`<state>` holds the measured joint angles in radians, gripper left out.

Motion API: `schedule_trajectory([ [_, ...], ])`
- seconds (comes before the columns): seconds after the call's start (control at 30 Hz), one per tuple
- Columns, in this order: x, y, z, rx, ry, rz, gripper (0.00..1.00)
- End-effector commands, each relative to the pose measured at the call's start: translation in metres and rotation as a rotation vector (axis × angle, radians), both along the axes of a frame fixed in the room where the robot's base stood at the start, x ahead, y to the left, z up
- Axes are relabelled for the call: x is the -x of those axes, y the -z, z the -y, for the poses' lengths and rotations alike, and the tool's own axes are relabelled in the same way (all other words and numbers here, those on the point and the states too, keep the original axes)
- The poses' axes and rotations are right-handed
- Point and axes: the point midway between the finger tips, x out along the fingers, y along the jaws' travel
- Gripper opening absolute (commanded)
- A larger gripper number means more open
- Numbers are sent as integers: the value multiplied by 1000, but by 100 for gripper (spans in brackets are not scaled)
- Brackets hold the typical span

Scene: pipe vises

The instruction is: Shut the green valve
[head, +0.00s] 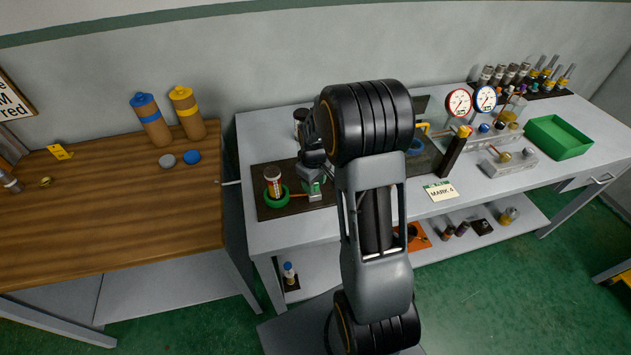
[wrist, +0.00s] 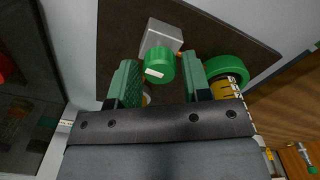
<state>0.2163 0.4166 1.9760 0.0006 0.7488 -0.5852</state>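The green valve is a round green knob (wrist: 160,68) with a white mark on its face, mounted on a grey block (wrist: 160,36) in the wrist view. In the head view the valve (head: 314,187) sits on a dark board, partly hidden under my gripper (head: 312,172). My gripper's two green-padded fingers (wrist: 161,84) stand on either side of the knob. They are apart, with a small gap showing on the knob's right side. Whether the left finger touches the knob is hard to tell.
A wooden table (head: 120,210) stands at left. Gauges (head: 459,103) and a green tray (head: 558,137) are farther right.

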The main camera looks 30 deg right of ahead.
Motion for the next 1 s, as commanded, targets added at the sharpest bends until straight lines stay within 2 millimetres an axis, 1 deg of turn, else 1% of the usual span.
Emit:
schedule_trajectory([
  [0.03,0,0,0,0,0,0,40],
  [0.07,0,0,0,0,0,0,37],
  [0.33,0,0,0,0,0,0,11],
  [0.37,0,0,9,0,5,0,10],
  [0.4,0,0,4,0,2,0,10],
  [0.5,0,0,2,1,1,0,10],
  [1.0,-1,-1,0,1,26,4,10],
])
